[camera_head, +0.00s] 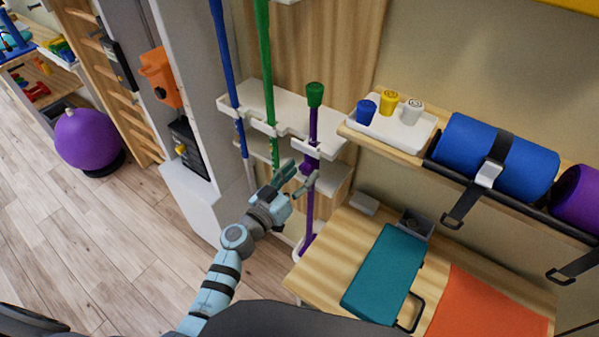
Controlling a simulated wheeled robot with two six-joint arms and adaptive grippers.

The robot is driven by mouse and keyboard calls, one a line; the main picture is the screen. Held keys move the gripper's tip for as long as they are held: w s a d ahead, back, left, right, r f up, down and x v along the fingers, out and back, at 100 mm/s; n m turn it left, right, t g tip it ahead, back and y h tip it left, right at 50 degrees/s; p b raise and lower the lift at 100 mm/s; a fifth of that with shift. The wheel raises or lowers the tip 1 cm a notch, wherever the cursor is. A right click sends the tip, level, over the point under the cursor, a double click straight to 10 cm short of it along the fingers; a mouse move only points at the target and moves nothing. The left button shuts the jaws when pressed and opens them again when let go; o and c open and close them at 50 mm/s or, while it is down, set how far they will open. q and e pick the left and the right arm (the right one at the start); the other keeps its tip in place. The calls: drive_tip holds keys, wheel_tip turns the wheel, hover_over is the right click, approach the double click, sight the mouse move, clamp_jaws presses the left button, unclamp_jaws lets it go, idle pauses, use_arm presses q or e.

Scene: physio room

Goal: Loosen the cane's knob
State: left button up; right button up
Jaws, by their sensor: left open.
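A purple cane (312,145) stands in a notch of the white rack (262,100). A green knob (315,94) sits on its top end. A blue cane (226,70) and a green cane (264,60) stand in the same rack to the left. My left gripper (300,178) is open and empty. In the picture it is below the rack's front edge, beside the purple cane's shaft and well below the green knob. Whether it touches the shaft cannot be told. My right gripper is not in view.
A white tray (390,130) with blue, yellow and white caps stands on the shelf right of the knob. A blue roll (495,158) is strapped beyond it. A wooden table (325,240) with a teal case (385,275) lies below. Open floor (90,220) is at left.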

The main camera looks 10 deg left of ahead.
use_arm(q)
clamp_jaws()
